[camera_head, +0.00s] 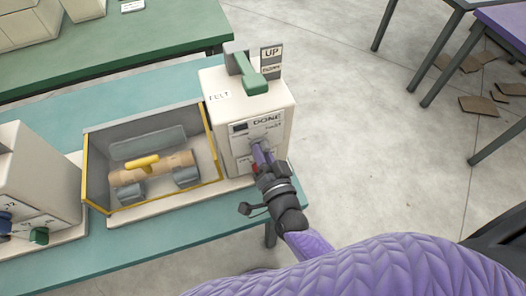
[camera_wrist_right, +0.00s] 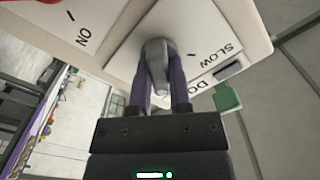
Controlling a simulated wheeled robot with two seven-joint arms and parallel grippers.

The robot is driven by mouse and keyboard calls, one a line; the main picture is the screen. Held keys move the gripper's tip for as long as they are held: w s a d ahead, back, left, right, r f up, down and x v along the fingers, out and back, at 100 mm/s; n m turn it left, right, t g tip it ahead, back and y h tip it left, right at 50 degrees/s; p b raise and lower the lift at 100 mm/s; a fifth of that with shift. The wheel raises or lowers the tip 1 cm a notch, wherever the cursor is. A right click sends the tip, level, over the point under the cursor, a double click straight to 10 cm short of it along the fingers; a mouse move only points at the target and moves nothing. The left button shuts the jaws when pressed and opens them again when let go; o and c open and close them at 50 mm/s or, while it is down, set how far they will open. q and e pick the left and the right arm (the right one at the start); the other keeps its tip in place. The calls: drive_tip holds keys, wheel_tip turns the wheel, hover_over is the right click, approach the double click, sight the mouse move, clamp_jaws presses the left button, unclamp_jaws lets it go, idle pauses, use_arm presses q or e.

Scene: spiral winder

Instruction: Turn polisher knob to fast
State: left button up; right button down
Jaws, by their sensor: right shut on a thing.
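The cream polisher box (camera_head: 220,101) stands at the right end of the teal bench in the head view, with a small dark display beside the word DONE on its front. My right gripper (camera_head: 258,152) reaches its front panel from below right. In the right wrist view, the gripper's purple fingers (camera_wrist_right: 160,82) are shut on the grey knob (camera_wrist_right: 156,52), one on each side. The word SLOW and a tick mark show on the panel to the right of the knob. No FAST label is readable there. My left gripper is not in view.
A green lever (camera_head: 252,78) and an UP/DOWN sign (camera_head: 271,62) are on top of the box. A yellow-edged tray (camera_head: 84,180) with a wooden roller (camera_head: 150,170) sits to its left. Another cream machine (camera_head: 35,175) is at the far left.

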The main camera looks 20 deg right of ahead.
drive_tip(key=shift+f, duration=0.1)
idle(0.4)
drive_tip(key=c, duration=0.6)
unclamp_jaws()
drive_tip(key=shift+o, duration=0.2)
drive_tip(key=s, duration=1)
drive_tip(key=shift+d+p, duration=0.2)
drive_tip(key=shift+p, duration=0.15)
